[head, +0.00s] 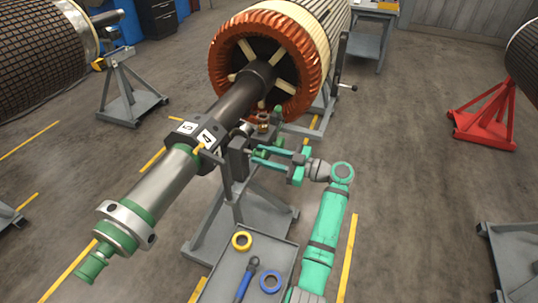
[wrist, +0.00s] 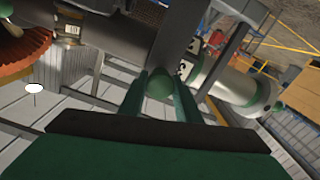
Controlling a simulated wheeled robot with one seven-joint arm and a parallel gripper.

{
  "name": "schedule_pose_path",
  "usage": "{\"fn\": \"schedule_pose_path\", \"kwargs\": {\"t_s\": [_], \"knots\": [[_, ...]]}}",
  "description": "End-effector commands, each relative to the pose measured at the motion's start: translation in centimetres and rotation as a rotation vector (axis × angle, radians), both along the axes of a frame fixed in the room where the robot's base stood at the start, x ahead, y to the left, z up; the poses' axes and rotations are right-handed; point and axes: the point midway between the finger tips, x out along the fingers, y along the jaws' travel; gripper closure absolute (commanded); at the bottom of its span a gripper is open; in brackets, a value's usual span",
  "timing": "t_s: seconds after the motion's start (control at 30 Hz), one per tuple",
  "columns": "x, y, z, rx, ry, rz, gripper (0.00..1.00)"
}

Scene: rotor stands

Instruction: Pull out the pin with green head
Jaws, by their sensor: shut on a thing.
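The pin's rounded green head (wrist: 160,84) shows in the wrist view, between the two green fingertips. My gripper (wrist: 161,95) is shut on it from both sides. In the head view my gripper (head: 259,155) reaches left to the upright of the grey rotor stand (head: 237,165), beside the shaft. The green head lies in front of the dark post in the wrist view. The pin's shank is hidden behind its head, so I cannot tell how deep it sits.
The rotor shaft (head: 225,108) with its copper winding (head: 222,70) rests above the stand. A grey tray (head: 226,272) with a yellow ring (head: 242,240), a blue ring (head: 270,282) and a blue-handled tool (head: 246,279) is in front. A red stand (head: 485,120) is right; floor between is clear.

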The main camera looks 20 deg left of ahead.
Motion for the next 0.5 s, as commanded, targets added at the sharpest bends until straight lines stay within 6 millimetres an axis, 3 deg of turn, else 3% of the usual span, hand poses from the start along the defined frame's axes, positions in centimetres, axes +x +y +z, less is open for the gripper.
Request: {"fn": "schedule_pose_path", "kwargs": {"t_s": [0.23, 0.27, 0.3, 0.33, 0.5], "knots": [[-0.09, -0.31, -0.07, 0.0, 0.001, 0.001, 1.0], [-0.08, -0.34, -0.06, 0.0, 0.001, 0.0, 0.65], [-0.07, -0.36, -0.07, 0.0, 0.001, 0.0, 0.56], [-0.08, -0.35, -0.07, 0.0, 0.001, 0.0, 0.51], [-0.12, -0.1, -0.05, 0.0, 0.001, 0.003, 0.51]]}}
